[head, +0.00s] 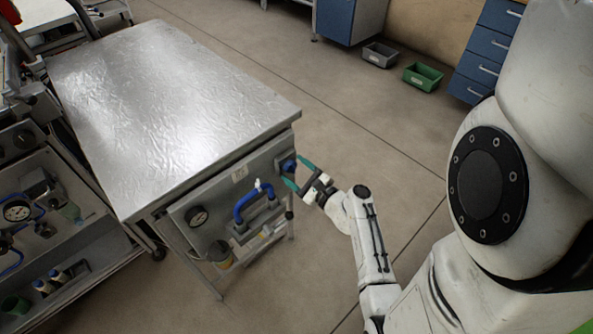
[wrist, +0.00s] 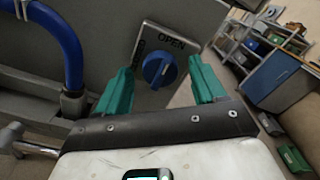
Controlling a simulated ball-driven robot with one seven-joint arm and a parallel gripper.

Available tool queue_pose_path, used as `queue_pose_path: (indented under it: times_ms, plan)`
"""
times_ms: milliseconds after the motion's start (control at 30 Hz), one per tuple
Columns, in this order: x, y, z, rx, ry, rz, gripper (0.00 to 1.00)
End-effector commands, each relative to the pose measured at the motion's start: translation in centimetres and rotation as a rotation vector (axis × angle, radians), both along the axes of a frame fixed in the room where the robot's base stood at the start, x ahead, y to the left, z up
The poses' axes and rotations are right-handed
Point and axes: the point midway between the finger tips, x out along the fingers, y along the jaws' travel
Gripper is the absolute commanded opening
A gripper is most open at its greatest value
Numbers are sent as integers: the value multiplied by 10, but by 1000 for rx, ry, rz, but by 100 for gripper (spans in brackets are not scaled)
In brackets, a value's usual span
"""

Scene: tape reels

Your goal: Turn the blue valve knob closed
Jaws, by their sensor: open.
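The blue valve knob (wrist: 158,69) sits on a grey plate (wrist: 180,42) lettered "OPEN", on the side panel of the metal table. A white line shows on its face. In the head view the knob (head: 288,166) is at the right end of the panel. My gripper (head: 297,174) is open, with teal fingers pointing at the panel. In the wrist view my gripper (wrist: 160,92) has one finger left and one right of the knob. The knob appears between and beyond the fingertips; I cannot tell whether they touch it.
A blue hose (head: 252,197) arches from the panel left of the knob, close to my left finger in the wrist view. The metal tabletop (head: 165,105) is bare. Open floor (head: 370,125) lies to the right.

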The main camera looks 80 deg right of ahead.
Motion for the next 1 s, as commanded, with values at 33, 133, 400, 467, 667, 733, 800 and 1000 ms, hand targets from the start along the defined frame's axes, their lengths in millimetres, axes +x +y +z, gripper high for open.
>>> queue_pose_path:
  times_ms: [33,133,400,467,667,733,800,1000]
  plan:
    - [1,-1,0,0,0,0,69]
    - [1,-1,0,0,0,0,69]
    - [1,0,0,0,0,1,56]
    - [1,0,0,0,0,1,50]
    - [1,0,0,0,0,1,31]
    - [1,0,0,0,0,1,24]
    - [1,0,0,0,0,1,18]
    - [1,0,0,-5,3,1,13]
